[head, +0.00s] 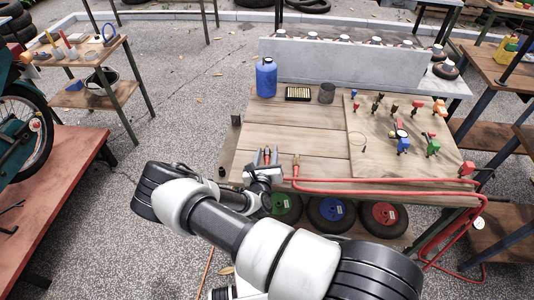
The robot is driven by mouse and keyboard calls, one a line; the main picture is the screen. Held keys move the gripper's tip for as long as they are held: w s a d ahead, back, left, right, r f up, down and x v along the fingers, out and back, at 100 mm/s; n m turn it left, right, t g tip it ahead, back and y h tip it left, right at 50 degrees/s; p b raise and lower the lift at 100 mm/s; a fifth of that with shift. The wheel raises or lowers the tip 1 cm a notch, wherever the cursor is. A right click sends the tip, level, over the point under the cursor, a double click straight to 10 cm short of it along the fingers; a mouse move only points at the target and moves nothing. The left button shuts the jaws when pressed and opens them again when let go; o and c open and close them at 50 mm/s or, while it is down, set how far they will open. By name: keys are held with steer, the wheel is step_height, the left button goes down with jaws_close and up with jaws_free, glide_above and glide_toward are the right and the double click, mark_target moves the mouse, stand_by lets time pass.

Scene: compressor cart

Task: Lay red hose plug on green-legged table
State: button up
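A red hose (380,183) runs along the front edge of the wooden workbench (290,112). Its brass-coloured end plug (296,160) points up near the bench's front left. My gripper (267,154) is at the bench's front edge, just left of that plug and apart from it. A small reddish spot shows between its fingers; the view is too small to tell what it is or whether the fingers are closed. A two-tier wooden table (75,57) with dark greenish legs stands at the far left, with small items on its top.
A blue bottle (265,77), a dark cup (326,93) and a dark tray (298,93) stand at the bench's back. A board (400,135) with several coloured fittings fills its right side. A motorcycle (25,115) stands on a red platform (60,190) at left. Open gravel lies between.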

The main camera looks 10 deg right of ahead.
steer(key=v, duration=1.7)
steer(key=shift+s, duration=0.2)
stand_by(0.4)
steer(key=s+d+r+m+g+h, duration=0.35)
steer(key=d+r+m+g, duration=0.25)
steer(key=r+m, duration=0.5)
steer(key=s+d+r+m+g+h, duration=0.35)
steer(key=d+r+m+g, duration=0.25)
steer(key=r+m, duration=0.45)
steer(key=s+a+r+m+t+y, duration=0.1)
steer(key=s+a+r+m+y, duration=0.1)
steer(key=r, duration=0.4)
steer(key=s+a+r+m+y, duration=0.2)
steer(key=s+r+m+y, duration=0.2)
steer(key=r+m+y, duration=0.2)
steer(key=s+a+r+m+t+y, duration=0.1)
steer(key=s+a+r+m+y, duration=0.1)
steer(key=r+m, duration=0.4)
steer(key=shift+s+a+r+t+y+p, duration=0.25)
steer(key=shift+s+r+t+y+p, duration=0.1)
steer(key=shift+s+r+y, duration=0.5)
steer(key=shift+f, duration=0.1)
